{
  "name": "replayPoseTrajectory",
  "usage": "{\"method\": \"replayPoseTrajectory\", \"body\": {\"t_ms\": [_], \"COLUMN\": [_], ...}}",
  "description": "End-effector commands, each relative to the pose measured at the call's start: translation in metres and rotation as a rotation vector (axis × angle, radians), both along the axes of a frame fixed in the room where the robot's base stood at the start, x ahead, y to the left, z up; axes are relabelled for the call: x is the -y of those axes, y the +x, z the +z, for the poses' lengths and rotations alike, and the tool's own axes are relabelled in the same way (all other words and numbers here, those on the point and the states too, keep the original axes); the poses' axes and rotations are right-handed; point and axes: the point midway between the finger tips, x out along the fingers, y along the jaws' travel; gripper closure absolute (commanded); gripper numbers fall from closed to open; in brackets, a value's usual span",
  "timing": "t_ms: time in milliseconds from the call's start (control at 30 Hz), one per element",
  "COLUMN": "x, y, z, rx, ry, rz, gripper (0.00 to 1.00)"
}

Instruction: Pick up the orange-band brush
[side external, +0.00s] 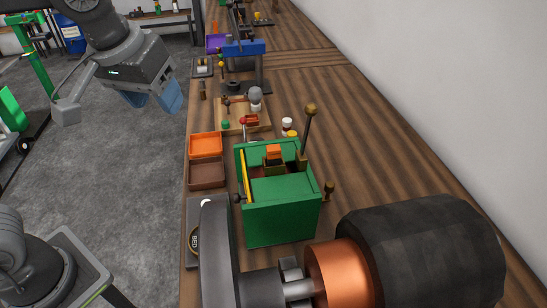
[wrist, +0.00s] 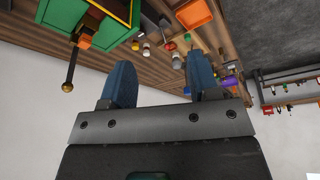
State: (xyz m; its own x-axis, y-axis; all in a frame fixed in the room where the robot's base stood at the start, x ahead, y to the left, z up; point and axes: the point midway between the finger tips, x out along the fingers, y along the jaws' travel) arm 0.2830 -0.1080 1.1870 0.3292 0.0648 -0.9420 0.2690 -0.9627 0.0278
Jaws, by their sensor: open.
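An orange-topped block (side external: 273,152) sits in a brown holder in the top of the green box-shaped machine (side external: 285,200). It may be the orange-band brush, but the picture is too small to be sure. An orange patch also shows on the green machine in the wrist view (wrist: 85,41). My gripper (side external: 155,101) is open and empty, with blue fingers. It hangs over the grey floor to the left of the bench, well apart from the machine. In the wrist view the jaws (wrist: 160,64) have nothing between them.
An orange tray (side external: 206,140) and a brown tray (side external: 207,187) stand left of the machine. A ball-topped lever (side external: 309,128) rises beside it. A copper and black cylinder (side external: 420,250) fills the front. The bench's right side is mostly clear.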

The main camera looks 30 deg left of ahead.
Motion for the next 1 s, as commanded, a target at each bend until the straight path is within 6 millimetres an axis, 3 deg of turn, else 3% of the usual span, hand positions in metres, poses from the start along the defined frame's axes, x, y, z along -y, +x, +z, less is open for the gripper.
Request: {"method": "replayPoseTrajectory", "body": {"t_ms": [33, 200, 400, 500, 667, 1000], "x": [0.019, 0.080, 0.145, 0.164, 0.171, 0.153], "y": [0.015, 0.052, 0.073, 0.075, 0.078, 0.096], "z": [0.005, 0.013, 0.009, 0.007, 0.000, -0.056], "rx": [-0.017, -0.024, 0.019, 0.041, 0.056, 0.053], "ry": [0.008, 0.037, 0.063, 0.067, 0.068, 0.069], "rz": [0.038, 0.228, 0.419, 0.477, 0.516, 0.515], "gripper": [0.45, 0.45, 0.45, 0.45, 0.45, 0.45]}}
